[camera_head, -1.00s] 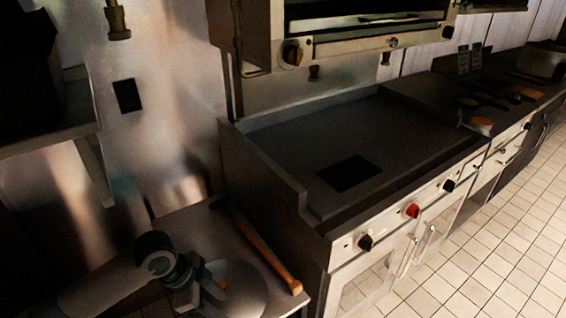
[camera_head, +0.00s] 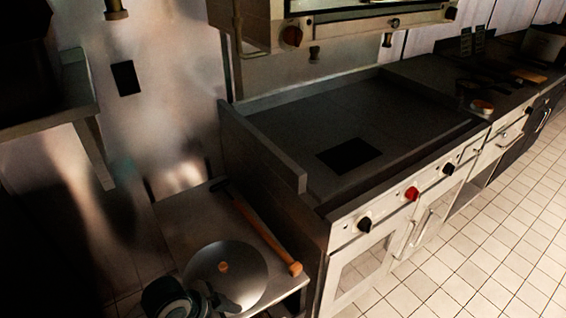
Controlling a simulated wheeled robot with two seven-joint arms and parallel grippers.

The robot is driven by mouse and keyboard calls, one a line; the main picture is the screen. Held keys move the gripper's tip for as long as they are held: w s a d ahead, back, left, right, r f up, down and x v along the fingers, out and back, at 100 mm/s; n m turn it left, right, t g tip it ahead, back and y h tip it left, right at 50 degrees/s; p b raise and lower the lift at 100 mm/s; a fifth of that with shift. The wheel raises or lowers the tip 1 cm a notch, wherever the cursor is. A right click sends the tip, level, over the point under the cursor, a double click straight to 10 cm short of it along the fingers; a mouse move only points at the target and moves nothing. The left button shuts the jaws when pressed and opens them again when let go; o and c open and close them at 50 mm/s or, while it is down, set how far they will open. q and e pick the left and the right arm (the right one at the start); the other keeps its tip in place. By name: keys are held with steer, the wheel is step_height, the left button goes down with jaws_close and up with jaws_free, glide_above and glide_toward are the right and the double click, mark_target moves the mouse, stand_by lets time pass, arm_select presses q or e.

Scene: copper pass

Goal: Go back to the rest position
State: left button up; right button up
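My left gripper (camera_head: 204,299) is at the bottom edge of the head view, partly cut off. It is at the near edge of a round metal lid (camera_head: 238,287) with a wooden knob (camera_head: 223,267). The lid lies on a steel side table. The knob is clear of the gripper, and I see nothing held. The fingers are dark and small, so I cannot tell whether they are open or shut. My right gripper is not in view.
The side table (camera_head: 185,222) also bears a long wooden-handled tool (camera_head: 266,235). A flat griddle (camera_head: 300,125) with a black square (camera_head: 349,154) stands to its right. An oven unit (camera_head: 345,28) hangs above. The tiled floor (camera_head: 470,255) at right is clear.

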arm_select(q)
steer(key=s+a+f+n+y, duration=0.2)
steer(key=s+a+n, duration=0.35)
steer(key=s, duration=0.25)
steer(key=s+a+f+n+y, duration=0.25)
steer(key=s+a+n, duration=0.25)
steer(key=s+a, duration=0.3)
steer(key=s+d+f+x, duration=0.1)
steer(key=s+x, duration=0.2)
steer(key=x, duration=0.9)
steer(key=s+d+x, duration=0.1)
steer(key=s+x, duration=0.1)
steer(key=x, duration=1.1)
steer(key=s+f, duration=0.7)
steer(key=f, duration=0.2)
steer(key=s+a+f+m, duration=0.1)
steer(key=s+f, duration=0.6)
steer(key=f, duration=0.2)
steer(key=shift+a+f, duration=0.35)
